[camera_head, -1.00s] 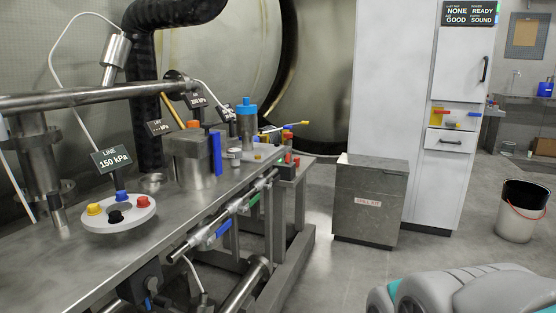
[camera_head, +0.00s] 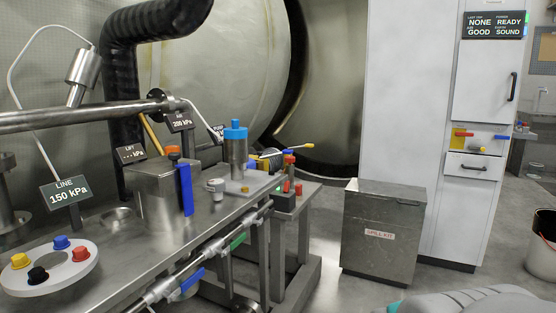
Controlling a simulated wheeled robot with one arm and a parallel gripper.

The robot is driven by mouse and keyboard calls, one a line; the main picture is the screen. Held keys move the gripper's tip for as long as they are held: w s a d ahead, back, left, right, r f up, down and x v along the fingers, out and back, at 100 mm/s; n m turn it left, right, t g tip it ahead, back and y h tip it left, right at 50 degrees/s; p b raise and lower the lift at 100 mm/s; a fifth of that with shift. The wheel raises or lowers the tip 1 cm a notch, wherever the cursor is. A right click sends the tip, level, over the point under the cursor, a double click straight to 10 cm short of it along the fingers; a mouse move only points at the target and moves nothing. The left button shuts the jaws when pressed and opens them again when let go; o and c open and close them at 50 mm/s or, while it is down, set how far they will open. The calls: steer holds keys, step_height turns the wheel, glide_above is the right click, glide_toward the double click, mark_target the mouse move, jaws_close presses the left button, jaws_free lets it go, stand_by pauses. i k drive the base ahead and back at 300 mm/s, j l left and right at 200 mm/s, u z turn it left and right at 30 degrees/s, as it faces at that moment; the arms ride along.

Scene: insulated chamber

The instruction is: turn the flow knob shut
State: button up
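No knob carries a label that I can read as flow. A small light grey knob (camera_head: 216,188) stands on the metal bench, left of a steel cylinder with a blue cap (camera_head: 235,132). A white ring (camera_head: 30,278) at the lower left of the bench carries yellow, blue, red and black knobs. Blue (camera_head: 190,281) and green lever handles sit on the pipe along the bench front. My gripper is not in view; a grey and teal part at the lower right is mine.
The metal bench (camera_head: 130,262) fills the left, with a steel pipe (camera_head: 85,116) above it. A sign (camera_head: 65,190) reads LINE 150 kPa. A grey spill kit box (camera_head: 383,238) and a white cabinet (camera_head: 415,110) stand right of the bench. Floor between bench and box is open.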

mark_target(290, 159)
steer(key=u, duration=0.35)
steer(key=i+l+u, duration=0.55)
steer(key=l, duration=0.15)
steer(key=i+l+u, duration=0.15)
steer(key=l+u, duration=0.15)
steer(key=l, duration=0.1)
